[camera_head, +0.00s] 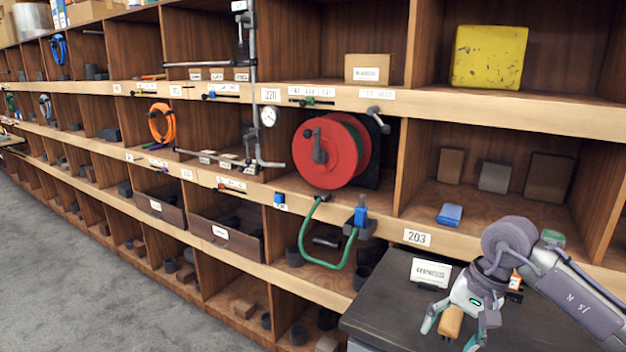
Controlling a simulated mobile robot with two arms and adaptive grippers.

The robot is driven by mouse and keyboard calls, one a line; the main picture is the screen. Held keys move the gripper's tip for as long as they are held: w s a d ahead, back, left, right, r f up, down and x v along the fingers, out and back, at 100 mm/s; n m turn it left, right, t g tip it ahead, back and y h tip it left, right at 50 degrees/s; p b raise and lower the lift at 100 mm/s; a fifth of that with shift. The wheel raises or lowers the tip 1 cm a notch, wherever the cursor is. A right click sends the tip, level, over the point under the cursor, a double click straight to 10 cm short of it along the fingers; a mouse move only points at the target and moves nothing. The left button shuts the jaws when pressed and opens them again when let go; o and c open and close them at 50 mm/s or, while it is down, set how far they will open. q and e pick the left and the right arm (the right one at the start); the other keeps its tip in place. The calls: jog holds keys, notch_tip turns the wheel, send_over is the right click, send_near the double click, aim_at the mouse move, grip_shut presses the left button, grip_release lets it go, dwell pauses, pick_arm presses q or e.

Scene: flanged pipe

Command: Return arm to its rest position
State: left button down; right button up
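My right arm comes in from the right, and its gripper (454,332) points down over the dark countertop (385,312). Its fingers are spread, one on each side of a small tan-orange block-like piece (450,320). The left finger looks slightly apart from the piece; contact on the right side is unclear. The lower end of the gripper is near the bottom edge of the view. My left gripper is not in view. A grey pipe (254,88) with a round gauge (268,116) stands upright at the shelf front.
A white label card (431,272) stands on the countertop just behind my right gripper. The wooden shelf (500,108) rises behind, holding a red hose reel (325,152), a green hose (308,238), a blue item (450,214) and a yellow box (488,57). Grey floor (80,270) is clear at left.

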jog(key=s+a+r+m+y, duration=0.15)
jog(key=a+y, duration=0.35)
jog(key=a, duration=0.5)
jog(key=s+a+r+m+y, duration=0.1)
jog(key=s+a+m+y, duration=0.3)
jog(key=a, duration=0.5)
jog(key=a+r+m+t+y, duration=0.4)
jog(key=r+m+t+y, duration=0.2)
jog(key=r+m+y, duration=0.3)
jog(key=w+d+f+m+t+h, duration=0.1)
jog(key=w+d+m+t+h, duration=0.1)
jog(key=d+m+t+h, duration=0.65)
jog(key=w+f+m+t+h, duration=0.1)
jog(key=w+m+t+h, duration=0.3)
jog(key=m, duration=1)
jog(key=s+d+f+m+g+h, duration=0.4)
jog(key=d+f+m+h, duration=0.5)
jog(key=f+m, duration=0.6)
jog(key=s+d+f+m+g, duration=0.1)
jog(key=s+f+m+g, duration=0.6)
jog(key=s, duration=0.5)
jog(key=s+d+f+m+g, duration=0.1)
jog(key=s+f+m+g, duration=0.4)
jog(key=s+f, duration=0.6)
notch_tip(320, 180, down, 25)
jog(key=s, duration=0.3)
jog(key=s+d+f+n+g, duration=0.1)
jog(key=s+d+f+g, duration=0.1)
jog(key=s+f, duration=1.3)
jog(key=shift+s+d, duration=0.35)
